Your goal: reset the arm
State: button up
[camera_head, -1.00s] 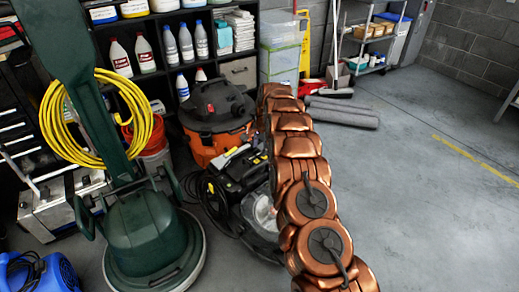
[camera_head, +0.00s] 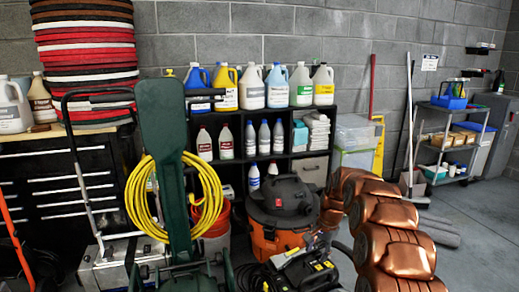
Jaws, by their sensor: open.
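My copper-coloured arm (camera_head: 399,250) enters from the bottom right of the head view and reaches away toward the black shelf unit. Its far links end in the picture beside the orange and black vacuum. My gripper is not visible in this view. A tall stack of round buffer pads (camera_head: 86,55), red, black and white, stands on the workbench at the upper left. A green floor machine (camera_head: 163,125) with a coiled yellow cord stands upright in front of the bench.
The orange and black vacuum (camera_head: 282,212) and a black machine (camera_head: 306,272) stand close to the left of my arm. A black shelf unit (camera_head: 341,165) holds several bottles. Open floor (camera_head: 487,222) lies at the right.

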jog(key=s+a+r+n+g, duration=0.15)
jog(key=s+r, duration=0.25)
jog(key=s, duration=0.8)
jog(key=s+a+r+n+h, duration=0.1)
jog(key=s+r+n, duration=0.25)
jog(key=s, duration=0.75)
jog(key=s+a+r+n+g, duration=0.15)
jog(key=s+r, duration=0.25)
jog(key=s, duration=0.8)
jog(key=s+d+f+n, duration=0.1)
jog(key=s+d+n, duration=0.2)
jog(key=s, duration=1.3)
notch_tip(320, 180, up, 20)
jog(key=p, duration=1.8)
jog(key=shift+s+a+h+p, duration=0.15)
jog(key=shift+s+h+p, duration=0.1)
jog(key=shift+h+p, duration=0.15)
jog(key=shift+f, duration=0.1)
jog(key=shift+c, duration=0.4)
jog(key=shift+c, duration=0.5)
